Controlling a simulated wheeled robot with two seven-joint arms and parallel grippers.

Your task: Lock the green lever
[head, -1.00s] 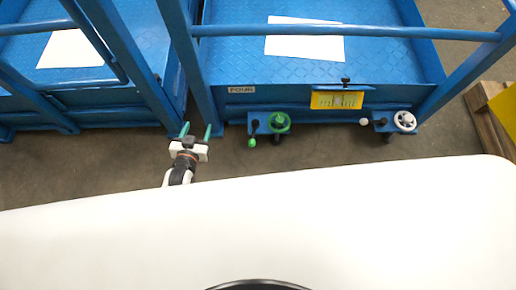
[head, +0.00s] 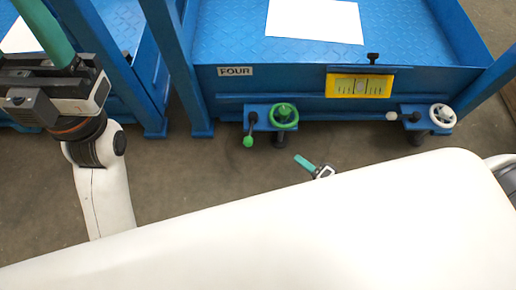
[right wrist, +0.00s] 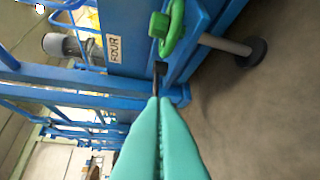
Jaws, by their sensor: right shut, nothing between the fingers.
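The green lever (head: 248,141) is on the front of the blue cart. Its green knob hangs below a dark pivot, left of a green handwheel (head: 285,114). My right gripper (head: 299,159) is right of and below the lever in the head view.
The cart bears a FOUR label (head: 236,71) and a yellow plate (head: 360,85). A white handwheel (head: 442,115) and a pale-knobbed lever (head: 392,116) are at the right. A jack leg with a black foot (right wrist: 252,52) stands near the lever. Floor is bare in front.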

